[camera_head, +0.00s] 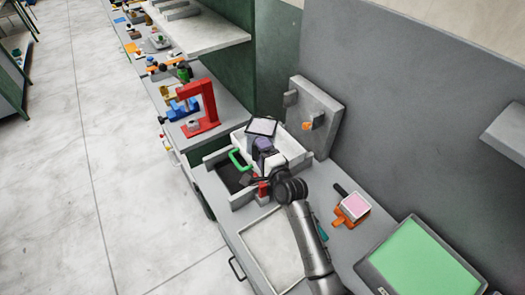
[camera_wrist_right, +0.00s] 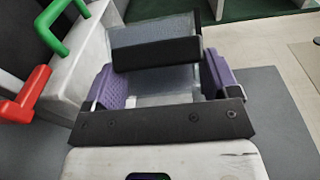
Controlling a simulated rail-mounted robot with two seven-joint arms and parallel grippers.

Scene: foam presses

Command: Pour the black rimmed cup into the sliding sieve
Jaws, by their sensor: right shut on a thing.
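My right gripper (camera_head: 262,147), with purple fingers, is over a white-walled box on the counter. In the right wrist view the gripper (camera_wrist_right: 160,88) is shut on the black rimmed cup (camera_wrist_right: 155,54), a clear, squarish cup with a dark rim. The cup also shows in the head view (camera_head: 261,127), tilted above the box. Its contents cannot be made out. The sliding sieve appears to be part of the box with the green handle (camera_head: 239,160); its dark inside (camera_head: 232,177) is partly covered by my arm. My left gripper is not in view.
A red handle (camera_wrist_right: 25,95) is close to the gripper in the right wrist view. A grey upright plate (camera_head: 318,105) stands behind the box. A pink-topped orange item (camera_head: 352,207) and a green-topped panel (camera_head: 412,258) are at the right. A red press (camera_head: 205,105) stands beyond the box.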

